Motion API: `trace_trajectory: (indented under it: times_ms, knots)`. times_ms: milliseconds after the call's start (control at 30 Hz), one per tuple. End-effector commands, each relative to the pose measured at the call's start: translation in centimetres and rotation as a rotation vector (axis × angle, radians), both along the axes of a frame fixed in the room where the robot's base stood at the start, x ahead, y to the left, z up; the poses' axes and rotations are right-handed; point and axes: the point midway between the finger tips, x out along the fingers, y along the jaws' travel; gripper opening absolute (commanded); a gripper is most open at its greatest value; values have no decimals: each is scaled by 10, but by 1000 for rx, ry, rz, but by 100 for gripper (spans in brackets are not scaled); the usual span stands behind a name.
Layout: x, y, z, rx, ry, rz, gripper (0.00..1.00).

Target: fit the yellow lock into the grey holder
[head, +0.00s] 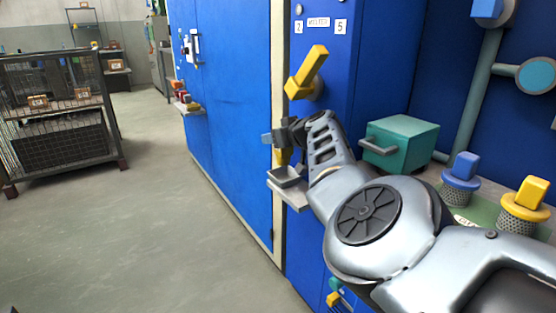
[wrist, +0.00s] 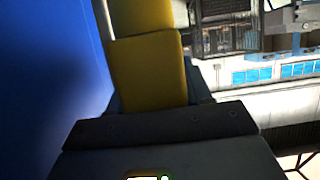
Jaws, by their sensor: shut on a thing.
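My gripper (head: 284,136) is shut on the yellow lock (head: 282,157), which hangs below the jaws in the head view. The lock's large yellow body (wrist: 148,70) fills the upper middle of the wrist view, above the dark gripper part (wrist: 160,125). The grey holder (head: 287,178) is a small open-topped dark grey box on a light bracket, just below the lock. The lock's lower end is close to the holder's back rim. I cannot tell whether they touch or whether the lock is inside. My fingers hide part of the lock.
A yellow rotary handle (head: 307,72) sticks out of the blue cabinet above my gripper. A teal box (head: 402,142) with a grey handle stands right of my arm, with blue (head: 461,172) and yellow (head: 526,203) knobbed pieces. The floor (head: 150,220) to the left is clear.

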Motion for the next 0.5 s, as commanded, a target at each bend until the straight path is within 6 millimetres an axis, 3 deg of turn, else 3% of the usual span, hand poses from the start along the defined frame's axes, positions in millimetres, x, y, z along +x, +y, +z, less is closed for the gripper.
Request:
trace_trajectory:
  times_ms: [500]
  knots:
    - [2,-3,-53,2,-1,-4,16]
